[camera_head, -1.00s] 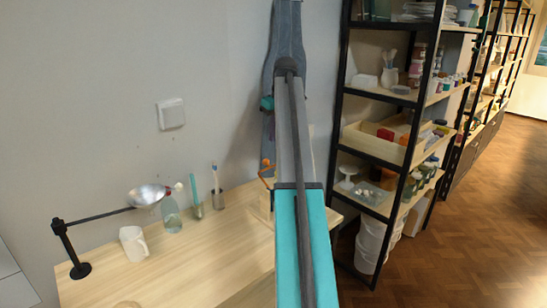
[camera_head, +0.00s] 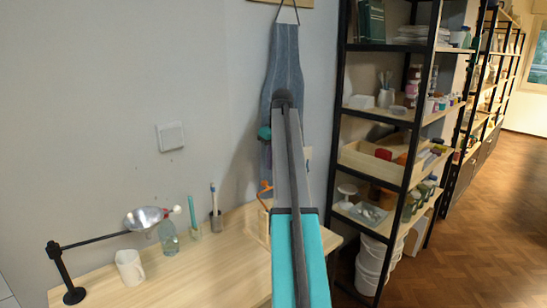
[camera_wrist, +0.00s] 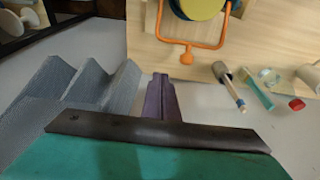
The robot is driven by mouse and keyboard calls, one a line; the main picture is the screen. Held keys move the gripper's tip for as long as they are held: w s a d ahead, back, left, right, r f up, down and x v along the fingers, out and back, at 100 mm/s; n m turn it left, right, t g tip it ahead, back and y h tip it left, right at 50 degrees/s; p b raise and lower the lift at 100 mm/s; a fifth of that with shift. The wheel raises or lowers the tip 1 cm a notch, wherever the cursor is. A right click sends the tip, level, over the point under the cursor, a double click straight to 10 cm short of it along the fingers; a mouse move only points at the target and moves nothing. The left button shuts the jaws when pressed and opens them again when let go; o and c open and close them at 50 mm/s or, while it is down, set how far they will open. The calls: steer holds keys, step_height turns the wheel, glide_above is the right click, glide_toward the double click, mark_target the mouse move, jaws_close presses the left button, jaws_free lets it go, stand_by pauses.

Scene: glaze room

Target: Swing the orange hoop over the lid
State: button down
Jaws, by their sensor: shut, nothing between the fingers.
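The orange hoop (camera_wrist: 190,43) shows in the wrist view as a U-shaped frame at the top, with a small tab on its lower bar. A yellow round piece with a blue edge (camera_wrist: 203,8), perhaps the lid, lies between its sides, cut off by the picture edge. In the head view the hoop (camera_head: 264,187) stands at the table's back right, partly behind my arm. My gripper (camera_wrist: 161,80) shows purple fingers, shut and empty, apart from the hoop in the picture. In the head view my gripper is mostly hidden by my arm.
A blue apron (camera_head: 286,60) hangs behind my arm. Black shelving (camera_head: 398,125) stands right.

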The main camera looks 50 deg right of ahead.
step_height(320, 180, down, 6)
steer(key=s+p, duration=0.2)
steer(key=shift+s+a, duration=0.15)
steer(key=shift+s, duration=0.1)
stand_by(0.3)
stand_by(0.4)
